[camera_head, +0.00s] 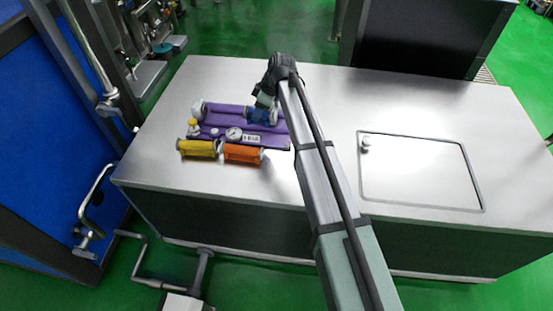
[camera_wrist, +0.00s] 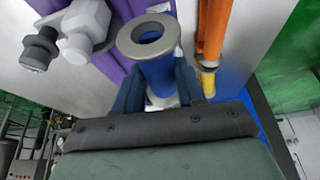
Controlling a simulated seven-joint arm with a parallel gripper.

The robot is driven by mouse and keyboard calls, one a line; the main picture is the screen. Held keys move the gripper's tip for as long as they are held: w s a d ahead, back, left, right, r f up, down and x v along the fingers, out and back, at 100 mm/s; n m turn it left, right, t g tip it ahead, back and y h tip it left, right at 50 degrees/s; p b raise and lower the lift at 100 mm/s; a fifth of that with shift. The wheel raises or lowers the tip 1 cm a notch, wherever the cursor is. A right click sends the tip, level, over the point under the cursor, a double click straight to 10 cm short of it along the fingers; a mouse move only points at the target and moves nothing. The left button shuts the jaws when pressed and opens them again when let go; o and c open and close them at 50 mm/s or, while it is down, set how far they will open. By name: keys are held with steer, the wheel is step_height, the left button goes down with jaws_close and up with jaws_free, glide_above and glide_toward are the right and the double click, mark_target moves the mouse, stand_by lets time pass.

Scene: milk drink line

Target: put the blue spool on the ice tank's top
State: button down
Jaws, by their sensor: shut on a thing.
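The blue spool (camera_head: 261,116) is at the upper right part of a purple holder (camera_head: 280,136) in the head view. In the wrist view the blue spool (camera_wrist: 158,72) shows a grey ring-shaped end with a dark hole. My gripper (camera_head: 265,102) is above the spool, partly hidden by my own arm. In the wrist view my gripper (camera_wrist: 160,84) has its two dark fingers on either side of the spool's blue body, shut on it. I cannot tell whether the spool still touches the holder. The steel top (camera_head: 330,95), seemingly the ice tank's top, lies under the holder.
An orange cylinder (camera_head: 243,153) and a yellow one (camera_head: 198,148) lie along the holder's front edge. A round gauge (camera_head: 234,134) and white fittings (camera_head: 198,108) sit on the holder. A framed hatch (camera_head: 420,172) with a small knob is at right. Bare steel surrounds these.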

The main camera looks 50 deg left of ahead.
mark_target(267, 115)
steer(key=d+n, duration=0.1)
steer(key=w+d+n+g, duration=0.1)
steer(key=d, duration=0.1)
steer(key=shift+d+f+n+h, duration=0.1)
steer(key=shift+d+n+h, duration=0.15)
steer(key=shift+n+h, duration=0.15)
steer(key=s+d+n+h, duration=0.2)
steer(key=d+n+h, duration=0.5)
steer(key=n, duration=0.9)
steer(key=shift+t+y, duration=0.3)
steer(key=shift+y, duration=0.3)
steer(key=shift+w+d+f, duration=0.1)
steer(key=shift+d+f, duration=0.1)
steer(key=shift+f, duration=1.3)
steer(key=shift+w+d+f, duration=0.1)
steer(key=shift+d+f, duration=0.1)
steer(key=shift+f, duration=1.35)
steer(key=shift+d+f, duration=0.2)
steer(key=shift+f, duration=1.3)
steer(key=shift+f, duration=0.1)
steer(key=c, duration=0.7)
jaws_free()
steer(key=shift+o, duration=0.2)
steer(key=v, duration=1.2)
